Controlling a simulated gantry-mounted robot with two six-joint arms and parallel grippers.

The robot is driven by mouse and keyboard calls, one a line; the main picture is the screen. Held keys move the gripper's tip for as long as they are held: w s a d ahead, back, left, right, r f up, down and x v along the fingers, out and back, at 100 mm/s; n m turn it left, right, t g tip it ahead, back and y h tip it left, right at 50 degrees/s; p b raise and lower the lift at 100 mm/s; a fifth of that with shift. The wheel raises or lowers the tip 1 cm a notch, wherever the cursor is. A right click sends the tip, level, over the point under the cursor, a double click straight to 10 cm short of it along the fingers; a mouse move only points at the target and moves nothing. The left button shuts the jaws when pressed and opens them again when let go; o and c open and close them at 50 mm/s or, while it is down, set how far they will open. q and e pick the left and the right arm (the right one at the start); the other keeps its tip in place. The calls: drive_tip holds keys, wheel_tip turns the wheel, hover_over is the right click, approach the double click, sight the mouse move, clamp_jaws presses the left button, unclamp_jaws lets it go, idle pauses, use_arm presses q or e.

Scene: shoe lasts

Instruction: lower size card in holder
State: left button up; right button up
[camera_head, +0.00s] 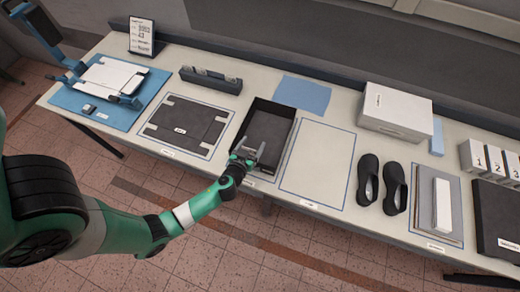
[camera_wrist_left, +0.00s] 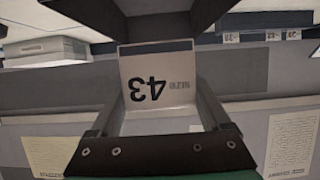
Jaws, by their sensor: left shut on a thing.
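My left gripper (camera_head: 247,156) is at the near end of the open dark box (camera_head: 284,121), by the front of the table. It is shut on a white size card (camera_wrist_left: 157,80) with a dark band along its upper edge. The card reads "SIZE 43", upside down in the left wrist view, where the gripper (camera_wrist_left: 158,95) has a finger on either side of it. I cannot pick out the card holder for certain, and the gripper hides the spot below the card in the head view. My right gripper is not in view.
A dark folded piece on an outlined mat (camera_head: 187,125) lies left of the box. An empty outlined area (camera_head: 318,164) lies right of it, then a pair of black shoes (camera_head: 382,184). A white lidded box (camera_head: 396,111) stands behind. Printed sheets (camera_wrist_left: 291,146) show in the wrist view.

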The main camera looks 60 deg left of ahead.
use_arm(q)
drive_tip(key=shift+d, duration=0.1)
wheel_tip(320, 180, down, 5)
drive_tip(key=b, duration=0.3)
drive_tip(key=shift+r, duration=0.2)
drive_tip(key=shift+d, duration=0.1)
idle(0.5)
drive_tip(key=w+d+r+m+t+h, duration=0.25)
drive_tip(key=d+r+m+h, duration=0.2)
drive_tip(key=d, duration=0.45)
drive_tip(key=w+d+r+m+t+h, duration=0.1)
drive_tip(key=w+d+r+m+h, duration=0.3)
drive_tip(key=d, duration=0.5)
drive_tip(key=s+a+f+n+g+y, duration=0.1)
drive_tip(key=s+a+f+n+y, duration=0.1)
drive_tip(key=a, duration=0.4)
drive_tip(key=s+a+f+n+g+y+b, duration=0.1)
drive_tip(key=s+a+f+n+y, duration=0.1)
drive_tip(key=a, duration=0.4)
drive_tip(key=s+a+f+n+g+y, duration=0.1)
drive_tip(key=s+a+f+n+y, duration=0.1)
drive_tip(key=a+f+n+y, duration=0.2)
drive_tip(key=shift+s+a+f+n+g+y+b, duration=0.2)
drive_tip(key=shift+a+f, duration=0.1)
drive_tip(key=shift+a, duration=0.25)
drive_tip(key=shift+s+a+f+n+g+y+b, duration=0.1)
drive_tip(key=shift+a+f+b, duration=0.15)
drive_tip(key=shift+a, duration=0.25)
drive_tip(key=shift+f, duration=0.15)
